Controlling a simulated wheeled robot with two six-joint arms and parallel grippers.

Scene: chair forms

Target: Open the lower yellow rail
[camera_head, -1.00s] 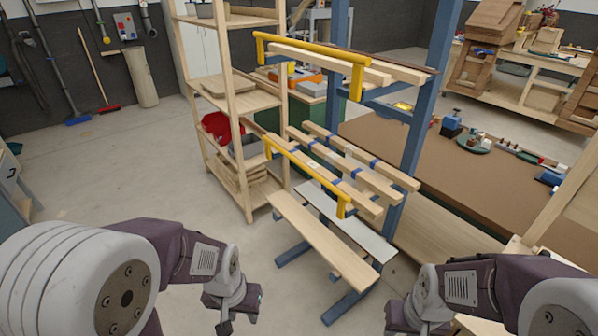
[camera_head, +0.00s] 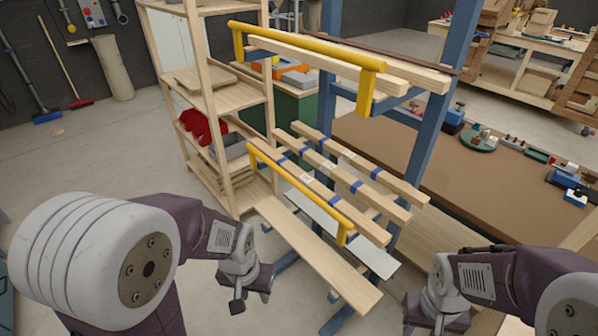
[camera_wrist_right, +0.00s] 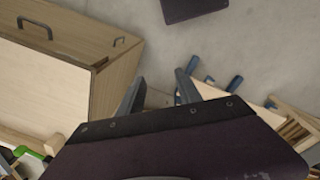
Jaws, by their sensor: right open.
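The lower yellow rail (camera_head: 300,190) is a slanting bar with short posts at its ends, on the front of a lower tier of wooden beams on a blue frame. The rail looks seated along the front beam. My left gripper (camera_head: 250,299) hangs below and left of the rail, apart from it, with its fingers too small to judge. My right gripper is low at the right in the head view, mostly cut off by the bottom edge. In the right wrist view its two fingers (camera_wrist_right: 160,95) stand apart with nothing between them.
An upper yellow rail (camera_head: 305,47) crosses the top tier. A wooden plank (camera_head: 320,255) juts out low in front of the frame. A wooden shelf (camera_head: 235,100) stands behind left, and a brown-topped table (camera_head: 480,185) at right.

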